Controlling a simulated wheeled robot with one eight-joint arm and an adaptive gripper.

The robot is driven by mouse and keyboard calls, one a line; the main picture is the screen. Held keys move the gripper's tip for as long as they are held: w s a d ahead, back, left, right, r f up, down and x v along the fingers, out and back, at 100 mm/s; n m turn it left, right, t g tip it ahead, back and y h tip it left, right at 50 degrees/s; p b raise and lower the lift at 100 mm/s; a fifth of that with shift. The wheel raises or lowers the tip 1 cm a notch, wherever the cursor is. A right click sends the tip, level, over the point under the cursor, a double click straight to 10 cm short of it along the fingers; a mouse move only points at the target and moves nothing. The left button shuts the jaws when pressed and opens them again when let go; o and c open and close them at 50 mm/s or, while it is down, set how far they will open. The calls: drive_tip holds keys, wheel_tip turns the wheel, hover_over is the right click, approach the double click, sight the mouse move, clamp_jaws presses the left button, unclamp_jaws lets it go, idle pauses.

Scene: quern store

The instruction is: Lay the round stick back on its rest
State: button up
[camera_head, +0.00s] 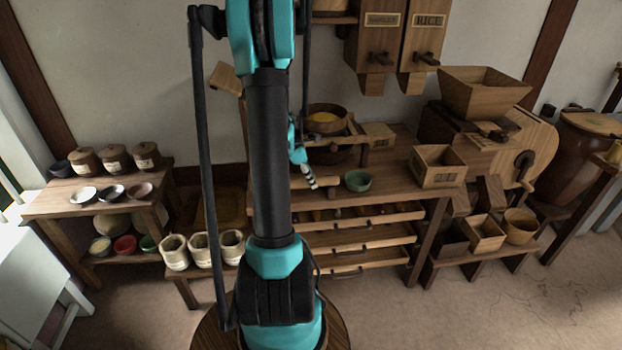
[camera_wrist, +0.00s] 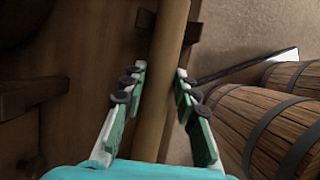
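A pale, round wooden stick (camera_wrist: 161,85) runs up the wrist view, slightly slanted, and passes between the two fingers of my gripper (camera_wrist: 160,72). The fingertips lie close to the stick on both sides; whether they press on it, I cannot tell. The palm hides its lower end. Near its top, small dark wooden pieces flank it on both sides; they may belong to the rest, but this is not clear. In the head view my gripper (camera_head: 309,181) is at the front of the workbench, left of a green bowl, partly behind my arm.
Wooden barrels (camera_wrist: 285,120) lie at the right of the wrist view. The workbench (camera_head: 395,185) has open drawers (camera_head: 365,238) below. The green bowl (camera_head: 358,181) and a wooden box (camera_head: 438,167) stand on it. Pale jars (camera_head: 203,249) stand at lower left.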

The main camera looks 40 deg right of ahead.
drive_tip(key=o, duration=0.4)
drive_tip(key=shift+o, duration=0.2)
drive_tip(key=shift+r, duration=0.1)
drive_tip(key=v, duration=1.1)
drive_tip(key=shift+r, duration=0.35)
drive_tip(key=s+a+f+m+t+y, duration=0.1)
drive_tip(key=s+a+f+m+t, duration=0.1)
drive_tip(key=a, duration=0.9)
drive_tip(key=s+a+f+m+t+y, duration=0.1)
drive_tip(key=s+a+m, duration=0.4)
drive_tip(key=a, duration=0.6)
drive_tip(key=s+a+f+m+t+y, duration=0.1)
drive_tip(key=s+a+f+m+t, duration=0.2)
drive_tip(key=a, duration=0.9)
drive_tip(key=shift+s+f+m+t+y, duration=0.3)
drive_tip(key=shift+s+f+m+y, duration=0.15)
drive_tip(key=shift+f+m, duration=0.3)
